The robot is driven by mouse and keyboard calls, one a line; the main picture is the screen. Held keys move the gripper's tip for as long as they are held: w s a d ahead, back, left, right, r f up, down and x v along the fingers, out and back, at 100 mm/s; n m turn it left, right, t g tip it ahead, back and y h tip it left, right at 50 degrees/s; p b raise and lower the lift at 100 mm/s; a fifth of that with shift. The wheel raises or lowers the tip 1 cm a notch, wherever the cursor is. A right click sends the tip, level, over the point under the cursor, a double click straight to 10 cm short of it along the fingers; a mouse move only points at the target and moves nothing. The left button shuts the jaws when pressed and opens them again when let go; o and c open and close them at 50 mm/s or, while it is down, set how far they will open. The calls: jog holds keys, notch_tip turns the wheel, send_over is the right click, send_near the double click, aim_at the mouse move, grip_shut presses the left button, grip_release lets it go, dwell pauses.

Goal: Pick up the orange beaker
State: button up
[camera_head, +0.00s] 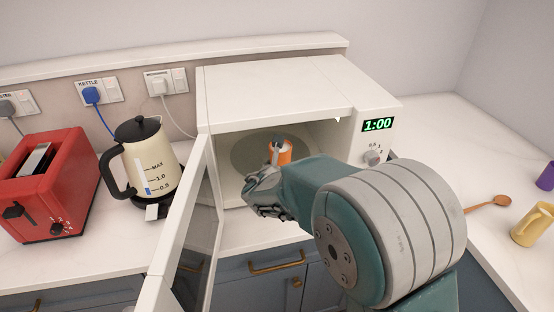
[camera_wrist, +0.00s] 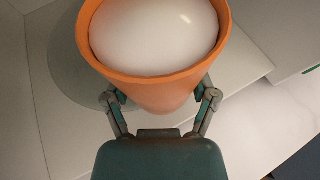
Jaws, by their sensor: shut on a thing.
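The orange beaker (camera_head: 285,155) is inside the open microwave (camera_head: 262,88), above or on the round turntable (camera_head: 245,152); I cannot tell if it touches it. In the wrist view the beaker (camera_wrist: 160,92) fills the top middle, with a smooth white rounded thing (camera_wrist: 155,35) inside it. My gripper (camera_head: 276,152) reaches in through the microwave opening. In the wrist view its two fingers (camera_wrist: 160,98) sit on either side of the beaker and are shut on it. My arm hides part of the microwave's front right.
The microwave door (camera_head: 185,235) stands open at the left of the opening. A cream kettle (camera_head: 150,165) and a red toaster (camera_head: 45,185) stand further left. A wooden spoon (camera_head: 490,203), a yellow mug (camera_head: 533,224) and a purple thing (camera_head: 546,177) are on the right counter.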

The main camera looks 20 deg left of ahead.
jog(key=s+d, duration=0.5)
jog(key=s, duration=0.3)
dwell(0.5)
